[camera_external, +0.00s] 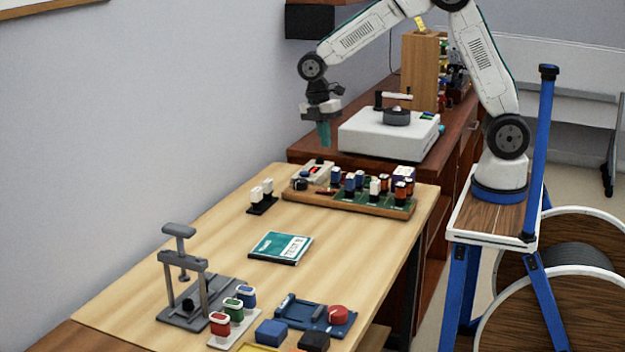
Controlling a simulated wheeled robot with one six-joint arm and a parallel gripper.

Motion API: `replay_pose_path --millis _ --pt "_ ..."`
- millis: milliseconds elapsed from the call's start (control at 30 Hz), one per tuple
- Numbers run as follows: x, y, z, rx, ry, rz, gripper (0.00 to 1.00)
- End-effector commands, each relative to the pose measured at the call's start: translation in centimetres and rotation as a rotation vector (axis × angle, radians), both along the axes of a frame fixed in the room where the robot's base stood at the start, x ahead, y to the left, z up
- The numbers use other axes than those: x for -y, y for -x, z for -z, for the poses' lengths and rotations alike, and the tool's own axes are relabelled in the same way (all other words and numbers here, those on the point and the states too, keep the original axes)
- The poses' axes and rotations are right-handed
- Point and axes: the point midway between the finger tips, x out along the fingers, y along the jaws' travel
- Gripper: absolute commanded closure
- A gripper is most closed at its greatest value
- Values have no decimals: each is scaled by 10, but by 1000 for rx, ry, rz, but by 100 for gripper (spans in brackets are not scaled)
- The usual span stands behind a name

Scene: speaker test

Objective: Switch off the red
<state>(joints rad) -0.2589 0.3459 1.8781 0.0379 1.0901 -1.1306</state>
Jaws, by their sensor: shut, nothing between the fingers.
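A red switch-like block (219,325) with a pale top stands at the near end of a white strip (239,329) on the light wooden table. A green block (233,310) and a blue block (246,297) stand behind it on the same strip. Whether the red one is on or off is too small to tell. My gripper (324,142) points down with its teal fingers shut and empty. It hangs above the far end of the table, well behind and above the red block.
A grey press-like stand (188,270) rises left of the strip. A blue device with a red knob (338,315) lies to the right. A teal box (281,246) lies mid-table. A component board (345,203) and white turntable-like device (388,132) stand farther back. The table's left middle is clear.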

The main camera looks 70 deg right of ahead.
Motion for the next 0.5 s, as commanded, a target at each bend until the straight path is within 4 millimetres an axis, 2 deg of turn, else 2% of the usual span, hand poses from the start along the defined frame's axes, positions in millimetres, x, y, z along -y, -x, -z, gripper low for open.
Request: replay_pose_path --millis 67,200,500 --pt "-2 -9 -9 29 -24 -87 100" --pt "-3 -10 -8 34 -40 -177 100" --pt "-2 -10 -9 34 -44 -201 100"
